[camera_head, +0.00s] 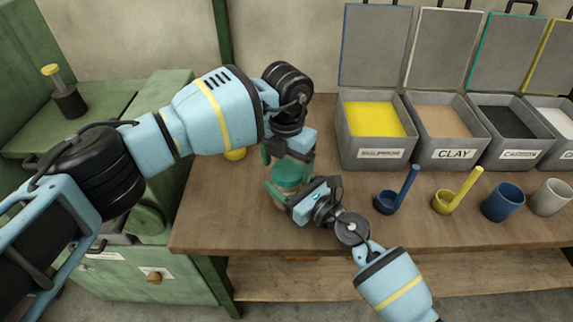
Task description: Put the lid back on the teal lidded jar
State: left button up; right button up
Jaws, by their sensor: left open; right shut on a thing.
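The teal lid (287,174) is at the top of the teal lidded jar (279,201), near the table's left part. Whether the lid is fully seated cannot be told. Only a small pale part of the jar body shows below the lid; my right gripper hides the rest. My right gripper (282,191) reaches in from the lower right and is shut on the jar at its side. My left gripper (287,160) points down from above, open, with its fingers close around the lid's level.
Open grey bins with a yellow filling (373,119), clay (441,117) and black filling (506,121) stand at the back right. A blue scoop (387,202), yellow scoop (444,203), blue cup (503,202) and pale cup (549,197) stand before them.

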pick_arm(q)
notch_tip(320, 180, up, 11)
jog(key=shift+r, duration=0.15)
pick_arm(e)
jog(key=shift+f, duration=0.15)
jog(key=o, duration=2)
jog(key=shift+c, duration=0.2)
jog(key=shift+s+d, duration=0.1)
jog(key=v, duration=0.6)
jog(key=shift+s+d, duration=0.6)
pick_arm(q)
jog(key=shift+r, duration=0.4)
jog(key=shift+d, duration=0.1)
